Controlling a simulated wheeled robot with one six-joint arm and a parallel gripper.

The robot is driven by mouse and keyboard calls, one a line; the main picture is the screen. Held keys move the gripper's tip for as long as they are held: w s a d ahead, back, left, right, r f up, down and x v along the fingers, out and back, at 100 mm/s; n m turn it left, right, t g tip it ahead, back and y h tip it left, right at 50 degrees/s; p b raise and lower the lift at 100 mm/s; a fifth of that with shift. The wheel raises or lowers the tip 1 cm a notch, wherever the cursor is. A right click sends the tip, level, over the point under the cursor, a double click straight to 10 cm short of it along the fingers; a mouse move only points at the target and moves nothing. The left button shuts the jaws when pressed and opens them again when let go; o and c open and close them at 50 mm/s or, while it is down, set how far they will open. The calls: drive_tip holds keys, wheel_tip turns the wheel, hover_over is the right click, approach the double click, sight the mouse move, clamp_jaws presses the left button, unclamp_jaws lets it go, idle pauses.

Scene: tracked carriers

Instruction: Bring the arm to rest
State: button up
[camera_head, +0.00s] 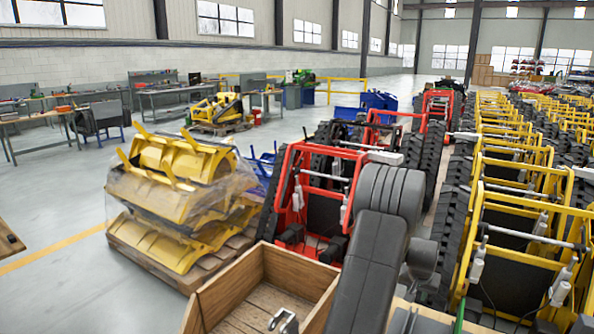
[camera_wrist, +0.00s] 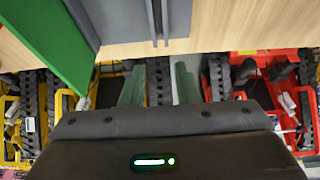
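My gripper (camera_wrist: 158,82) shows in the wrist view with its dark body along the lower edge and a lit green light on it. Its two fingers stand apart with a gap between them. Nothing is held between them; a black track shows beyond the gap. In the head view my dark grey arm is raised at the lower middle and bent at a rounded joint. The gripper itself is hidden or too unclear to tell there.
A wooden crate (camera_head: 252,278) holding a metal piece (camera_head: 285,321) is left of my arm. Red tracked carriers (camera_head: 300,190) stand behind, yellow ones (camera_head: 500,190) to the right. Yellow buckets (camera_head: 180,190) sit on a pallet (camera_head: 160,262). The wrist view shows a green panel (camera_wrist: 50,35) close by.

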wheel_tip(320, 180, down, 3)
drive_tip(key=shift+r, duration=0.1)
drive_tip(key=shift+a, duration=0.1)
idle(0.4)
